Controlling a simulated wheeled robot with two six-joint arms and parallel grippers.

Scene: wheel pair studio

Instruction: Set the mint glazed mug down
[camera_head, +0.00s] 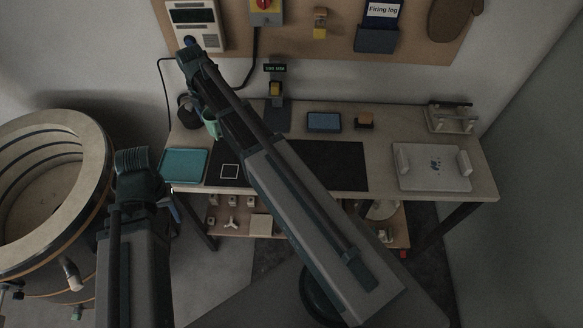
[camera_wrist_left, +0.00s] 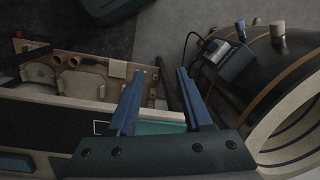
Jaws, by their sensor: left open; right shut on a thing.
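The mint glazed mug (camera_head: 211,124) shows as a small pale green patch beside my right forearm in the head view; much of it is hidden. My right gripper (camera_head: 207,112) is shut on it, its fingers mostly hidden by the arm. The mug appears to be over the back left of the bench; its height is unclear. A black mat (camera_head: 325,165) with a white square outline (camera_head: 230,171) lies on the bench below. My left gripper (camera_head: 175,207) is low in front of the bench's left end. In the left wrist view its fingers (camera_wrist_left: 157,72) are apart and empty.
A teal tray (camera_head: 184,166) lies left of the outline. A round kiln (camera_head: 50,200) stands at left. A small dark stand (camera_head: 277,95), a blue box (camera_head: 324,122) and a white board (camera_head: 433,167) are on the bench. A lower shelf (camera_head: 262,225) holds small parts.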

